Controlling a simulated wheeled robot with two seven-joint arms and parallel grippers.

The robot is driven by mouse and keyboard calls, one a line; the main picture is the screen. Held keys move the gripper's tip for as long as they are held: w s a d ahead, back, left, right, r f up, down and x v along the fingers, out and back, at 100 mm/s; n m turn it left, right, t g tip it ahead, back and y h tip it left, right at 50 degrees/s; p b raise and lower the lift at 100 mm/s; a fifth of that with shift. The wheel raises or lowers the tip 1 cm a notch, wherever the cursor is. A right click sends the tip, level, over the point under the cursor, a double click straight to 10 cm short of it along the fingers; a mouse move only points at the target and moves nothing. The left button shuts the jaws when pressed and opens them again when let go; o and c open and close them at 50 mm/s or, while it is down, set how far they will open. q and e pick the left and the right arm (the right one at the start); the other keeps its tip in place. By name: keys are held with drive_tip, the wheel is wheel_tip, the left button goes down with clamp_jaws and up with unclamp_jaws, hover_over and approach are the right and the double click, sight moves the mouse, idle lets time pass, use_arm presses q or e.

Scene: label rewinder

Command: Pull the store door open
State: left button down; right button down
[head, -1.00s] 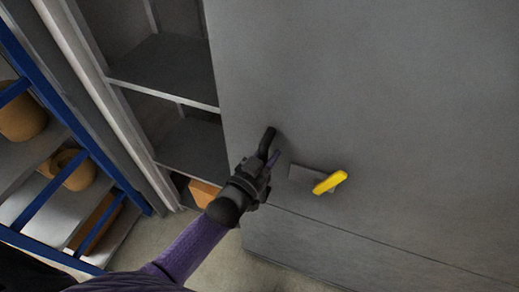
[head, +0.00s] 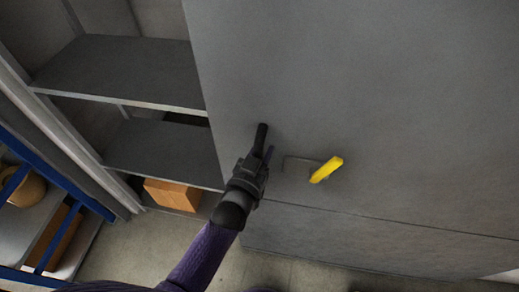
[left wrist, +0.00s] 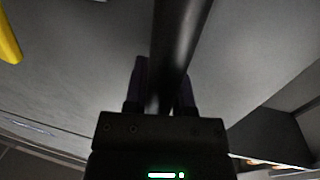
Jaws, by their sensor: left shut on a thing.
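The store door (head: 380,100) is a large grey panel standing open, with shelves showing past its left edge. A dark bar handle (head: 262,133) is on the door near that edge. My left gripper (head: 260,160) is shut on this handle. In the left wrist view the dark bar (left wrist: 180,45) runs between the two fingers (left wrist: 160,90). A yellow lever (head: 326,169) sits on the door to the right of my gripper. It also shows at the upper left of the left wrist view (left wrist: 8,38). My right gripper is not in view.
Behind the door are grey shelves (head: 165,148) and a cardboard box (head: 172,195) low down. A blue-framed rack (head: 60,190) with tan round items stands at the far left. Bare floor (head: 140,245) lies below the shelves.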

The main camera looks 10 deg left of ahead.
use_arm(q)
drive_tip(key=c, duration=0.7)
unclamp_jaws()
drive_tip(key=shift+c, duration=0.2)
drive_tip(key=shift+s, duration=0.1)
drive_tip(key=v, duration=0.9)
drive_tip(key=shift+s, duration=0.4)
drive_tip(key=shift+a, duration=0.1)
